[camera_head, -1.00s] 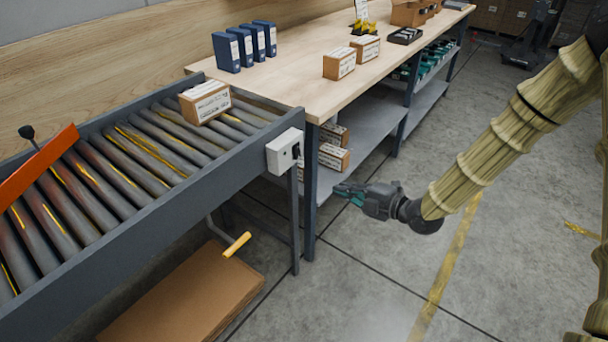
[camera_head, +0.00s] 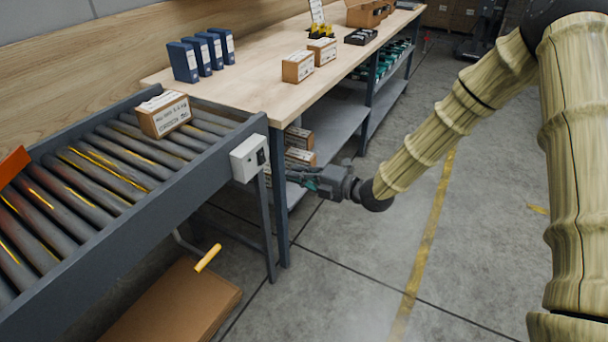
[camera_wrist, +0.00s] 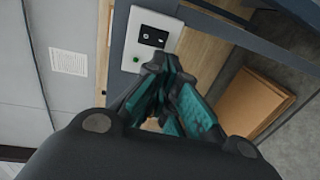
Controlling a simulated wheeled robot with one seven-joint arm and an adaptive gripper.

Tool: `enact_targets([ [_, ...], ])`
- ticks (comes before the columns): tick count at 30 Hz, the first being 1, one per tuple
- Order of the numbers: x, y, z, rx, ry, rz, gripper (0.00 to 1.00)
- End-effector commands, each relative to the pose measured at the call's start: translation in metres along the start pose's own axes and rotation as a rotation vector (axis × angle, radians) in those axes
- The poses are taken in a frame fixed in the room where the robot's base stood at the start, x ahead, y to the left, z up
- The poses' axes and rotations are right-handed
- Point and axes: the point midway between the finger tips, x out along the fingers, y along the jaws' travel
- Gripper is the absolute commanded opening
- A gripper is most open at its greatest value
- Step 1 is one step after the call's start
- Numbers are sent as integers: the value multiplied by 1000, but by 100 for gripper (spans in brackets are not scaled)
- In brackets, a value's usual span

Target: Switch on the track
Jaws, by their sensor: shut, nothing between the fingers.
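The track is a grey roller conveyor (camera_head: 150,215) at the left in the head view. A small white control box (camera_head: 247,158) with a dark switch is fixed to the near corner of its side rail. In the wrist view the box (camera_wrist: 152,40) shows a black rocker or socket and a small green dot. My gripper (camera_head: 292,173) is shut and empty, just right of the box in the head view. Its teal and black fingers (camera_wrist: 165,75) point toward the box and overlap its lower edge in the wrist view. I cannot tell whether they touch it.
A cardboard box (camera_head: 164,115) lies on the rollers. The wooden workbench (camera_head: 265,90) beside the conveyor holds blue binders (camera_head: 203,55) and small cartons. Flat cardboard (camera_head: 170,308) lies on the floor below. Open floor is at the right.

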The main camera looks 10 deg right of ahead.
Motion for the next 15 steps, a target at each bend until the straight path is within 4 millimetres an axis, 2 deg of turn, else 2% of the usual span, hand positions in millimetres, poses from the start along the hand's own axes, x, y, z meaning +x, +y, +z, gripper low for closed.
enact_targets([
  [9, 53, 0, -1, -1, 2, -1, 0],
  [15, 80, 0, -1, 1, 1, 0, 0],
])
